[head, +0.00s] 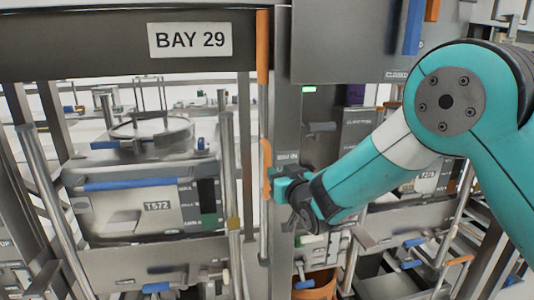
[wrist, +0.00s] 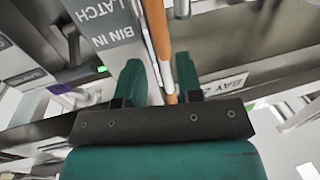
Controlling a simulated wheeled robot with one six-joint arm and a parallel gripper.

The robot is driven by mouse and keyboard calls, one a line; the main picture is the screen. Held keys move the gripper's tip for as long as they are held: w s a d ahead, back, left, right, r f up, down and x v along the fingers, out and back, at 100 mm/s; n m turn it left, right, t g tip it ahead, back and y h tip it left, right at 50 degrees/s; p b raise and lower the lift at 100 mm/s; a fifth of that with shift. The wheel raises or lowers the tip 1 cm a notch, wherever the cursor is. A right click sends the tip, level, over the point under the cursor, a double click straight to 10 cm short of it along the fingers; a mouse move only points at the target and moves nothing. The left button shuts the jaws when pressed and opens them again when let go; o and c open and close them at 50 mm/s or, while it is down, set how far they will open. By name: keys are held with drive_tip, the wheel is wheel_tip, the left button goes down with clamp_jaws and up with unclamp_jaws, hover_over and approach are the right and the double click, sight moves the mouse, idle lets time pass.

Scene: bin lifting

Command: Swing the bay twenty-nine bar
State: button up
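The bay twenty-nine bar (head: 263,115) is a thin upright bar with orange sections, beside the BAY 29 sign (head: 190,40) in the head view. My gripper (head: 270,185) is at its lower orange section. In the wrist view, the bar (wrist: 158,35) runs down between the two teal fingers of my gripper (wrist: 160,68). The fingers are apart, with gaps showing beside the bar, so I see no firm grip. Contact with either finger cannot be told.
A lidded bin labelled T572 (head: 158,206) sits in the bay to the left. A grey post (head: 283,135) stands right behind the bar. The wrist view shows a BIN IN LATCH label (wrist: 108,22) and a green light (wrist: 102,69). An orange container (head: 316,284) is below.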

sight(269, 163)
drive_tip(key=p+x, duration=0.3)
drive_tip(key=x, duration=0.5)
drive_tip(key=shift+a, duration=0.1)
clamp_jaws()
